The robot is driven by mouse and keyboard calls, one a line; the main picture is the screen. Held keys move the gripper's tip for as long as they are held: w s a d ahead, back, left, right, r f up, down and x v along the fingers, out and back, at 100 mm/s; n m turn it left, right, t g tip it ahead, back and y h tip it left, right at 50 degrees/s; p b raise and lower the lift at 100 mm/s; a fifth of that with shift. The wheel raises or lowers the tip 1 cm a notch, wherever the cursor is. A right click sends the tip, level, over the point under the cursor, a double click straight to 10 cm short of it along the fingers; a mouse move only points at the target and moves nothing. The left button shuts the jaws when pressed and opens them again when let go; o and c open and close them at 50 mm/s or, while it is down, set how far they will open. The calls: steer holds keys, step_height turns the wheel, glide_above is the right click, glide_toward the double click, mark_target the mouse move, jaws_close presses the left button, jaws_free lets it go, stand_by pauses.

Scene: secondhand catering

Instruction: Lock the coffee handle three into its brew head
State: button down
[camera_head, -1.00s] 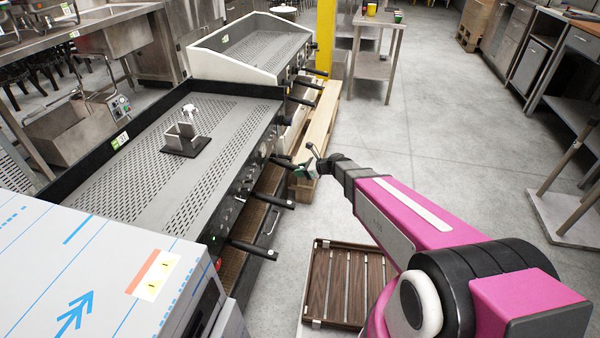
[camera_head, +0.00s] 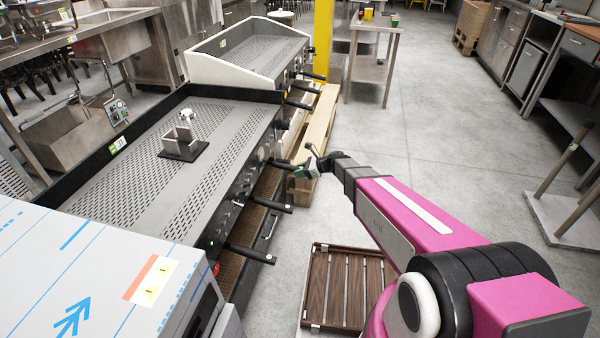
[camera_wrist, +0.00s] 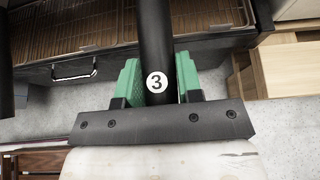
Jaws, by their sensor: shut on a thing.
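Coffee handle three is a black bar with a white "3" disc (camera_wrist: 157,82) in the wrist view. My gripper (camera_wrist: 158,75) has its green fingers on both sides of it, shut on it just around the disc. In the head view my gripper (camera_head: 305,170) is at the front of the near coffee machine (camera_head: 215,120), and a dark handle (camera_head: 282,163) runs from the machine's front to it. The brew head is hidden under the machine's front edge, so I cannot tell how the handle sits in it.
Two more black handles (camera_head: 272,204) (camera_head: 250,253) stick out from the same machine nearer to me. A second coffee machine (camera_head: 255,50) stands behind. A slatted wooden crate (camera_head: 320,285) is on the floor below my arm. Open grey floor (camera_head: 440,130) lies to the right.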

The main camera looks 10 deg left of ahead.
stand_by(0.3)
steer(key=c, duration=0.7)
jaws_free()
steer(key=w+v, duration=0.1)
steer(key=v, duration=1)
steer(key=s+d+r+n+h, duration=0.1)
steer(key=s+d+n+h, duration=0.5)
steer(key=s+d+n, duration=0.3)
steer(key=s+d+r+n+h, duration=0.2)
steer(key=s+d+n+h, duration=0.4)
steer(key=d, duration=0.9)
steer(key=s+n, duration=0.3)
steer(key=shift+d+r+n+g+h, duration=0.25)
steer(key=shift+d+n+g+h, duration=0.05)
steer(key=shift+g, duration=0.1)
